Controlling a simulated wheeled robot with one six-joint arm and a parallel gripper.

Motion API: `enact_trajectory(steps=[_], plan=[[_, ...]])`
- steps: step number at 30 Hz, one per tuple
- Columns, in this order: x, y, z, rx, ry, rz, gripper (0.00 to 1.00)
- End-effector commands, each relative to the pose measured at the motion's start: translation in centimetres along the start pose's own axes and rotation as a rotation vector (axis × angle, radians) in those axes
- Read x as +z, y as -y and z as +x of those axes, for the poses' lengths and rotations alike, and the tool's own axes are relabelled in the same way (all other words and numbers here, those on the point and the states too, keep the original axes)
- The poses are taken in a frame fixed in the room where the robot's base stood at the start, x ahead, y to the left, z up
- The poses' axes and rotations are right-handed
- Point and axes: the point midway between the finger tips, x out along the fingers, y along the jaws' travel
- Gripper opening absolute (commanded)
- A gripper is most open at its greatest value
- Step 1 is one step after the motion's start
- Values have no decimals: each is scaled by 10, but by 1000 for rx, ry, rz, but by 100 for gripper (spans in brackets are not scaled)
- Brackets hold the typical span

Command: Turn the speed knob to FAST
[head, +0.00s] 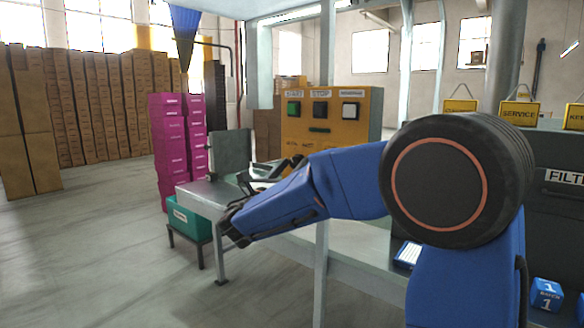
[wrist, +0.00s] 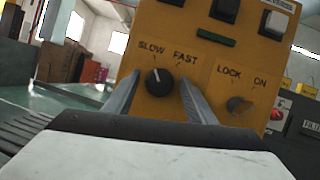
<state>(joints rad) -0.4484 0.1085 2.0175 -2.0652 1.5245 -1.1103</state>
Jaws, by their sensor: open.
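The speed knob (wrist: 159,82) is a round black dial on the yellow control panel (wrist: 215,55), below the SLOW (wrist: 151,48) and FAST (wrist: 185,58) labels. Its white mark points up and left, towards SLOW. My gripper (wrist: 159,88) is open, with one finger on each side of the knob in the wrist view. I cannot tell whether the fingers touch it. In the head view the yellow panel (head: 373,105) stands behind my blue arm, which hides the knob there.
To the right of the knob is a LOCK/ON switch (wrist: 238,104). Push buttons sit above, including a green START button (head: 293,108). A metal table (head: 205,190) lies in front of the panel. Pink boxes (head: 170,140) are stacked at left.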

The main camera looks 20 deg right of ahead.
Motion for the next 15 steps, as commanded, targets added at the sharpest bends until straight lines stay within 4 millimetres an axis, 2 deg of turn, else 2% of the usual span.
enact_trajectory(steps=[1, 2, 6, 15], plan=[[0, 0, 0, 0, 0, 0, 51], [0, 0, 0, 0, 0, 0, 46], [0, 0, 0, 1, 0, 0, 13], [0, -2, 0, -3, 1, 14, 13]])
